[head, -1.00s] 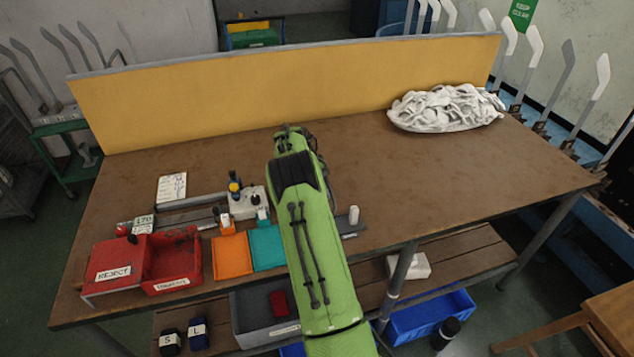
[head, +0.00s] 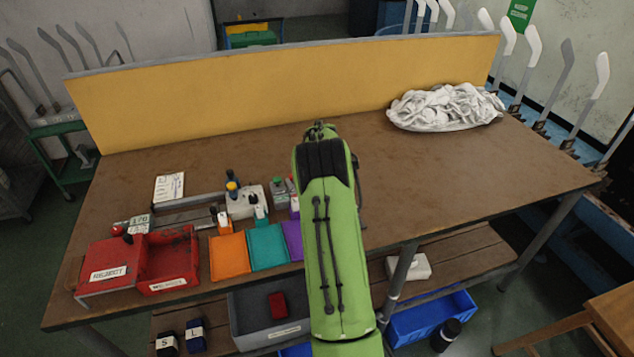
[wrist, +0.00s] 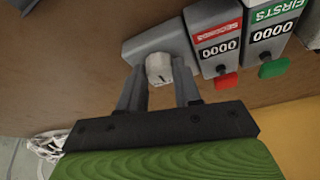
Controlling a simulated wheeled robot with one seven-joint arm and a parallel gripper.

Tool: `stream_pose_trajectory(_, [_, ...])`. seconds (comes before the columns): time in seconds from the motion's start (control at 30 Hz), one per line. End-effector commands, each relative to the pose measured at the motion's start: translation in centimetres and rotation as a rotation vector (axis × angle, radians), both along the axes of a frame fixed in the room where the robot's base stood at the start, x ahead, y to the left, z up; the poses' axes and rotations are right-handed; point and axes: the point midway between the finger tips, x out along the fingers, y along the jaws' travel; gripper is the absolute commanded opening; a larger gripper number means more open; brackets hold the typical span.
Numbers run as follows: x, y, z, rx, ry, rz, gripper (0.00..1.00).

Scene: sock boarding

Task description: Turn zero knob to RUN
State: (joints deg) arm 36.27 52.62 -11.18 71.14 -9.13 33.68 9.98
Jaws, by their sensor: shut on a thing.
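The zero knob (wrist: 158,68) is a small pale round knob with a dark mark on its edge, on a grey base (wrist: 158,45) in the wrist view. My gripper (wrist: 160,74) has one finger on either side of the knob and is shut on it. The lettering around the knob is too small or hidden, so I cannot tell which position it points to. In the head view my green arm hides the knob and the gripper.
Next to the knob stand a counter with a red label (wrist: 214,38) and a FIRSTS counter with a green label (wrist: 270,25), both reading 0000. Orange (head: 229,256), teal (head: 268,247) and purple (head: 292,239) trays line the front. White fabric (head: 445,107) lies at the back right.

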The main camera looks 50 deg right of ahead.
Motion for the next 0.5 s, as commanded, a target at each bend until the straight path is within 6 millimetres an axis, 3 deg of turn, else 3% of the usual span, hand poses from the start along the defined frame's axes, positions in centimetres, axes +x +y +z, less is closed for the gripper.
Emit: stream_pose_trajectory(0.5, [-0.23, -0.43, 0.22, 0.000, 0.000, 0.484, 0.03])
